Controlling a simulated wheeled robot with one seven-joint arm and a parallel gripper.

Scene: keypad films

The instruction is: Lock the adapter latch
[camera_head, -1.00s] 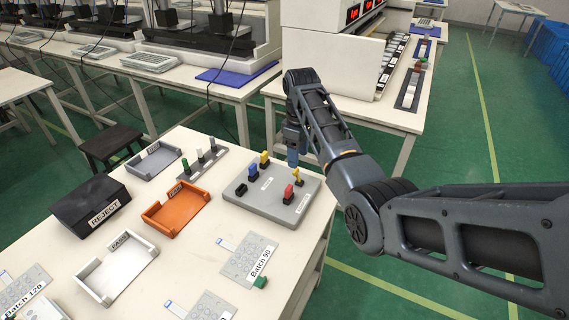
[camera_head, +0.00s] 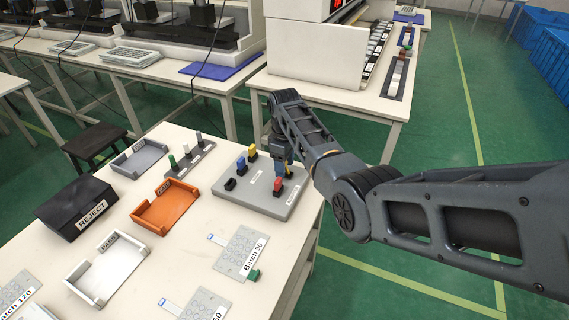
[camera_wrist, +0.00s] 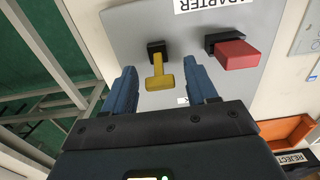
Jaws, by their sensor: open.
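The adapter is a grey plate (camera_head: 247,201) on the white table, and its label reads "ADAPTER" upside down in the wrist view (camera_wrist: 137,17). A yellow latch handle (camera_wrist: 159,76) on a black base stands on the plate. In the wrist view it lies between the two blue fingers of my gripper (camera_wrist: 162,88), which are open and apart from it. A red block (camera_wrist: 238,55) on a black mount stands to its right. In the head view my gripper (camera_head: 284,164) is over the plate's right back corner and hides most of this yellow handle.
A blue piece and another yellow piece (camera_head: 252,151) stand on the plate's back left, with a black one (camera_head: 230,184) nearby. An orange tray (camera_head: 165,206), a white tray (camera_head: 107,268), a grey tray (camera_head: 139,158) and a black REJECT box (camera_head: 76,207) stand to the left. Keypad films (camera_head: 241,252) lie in front.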

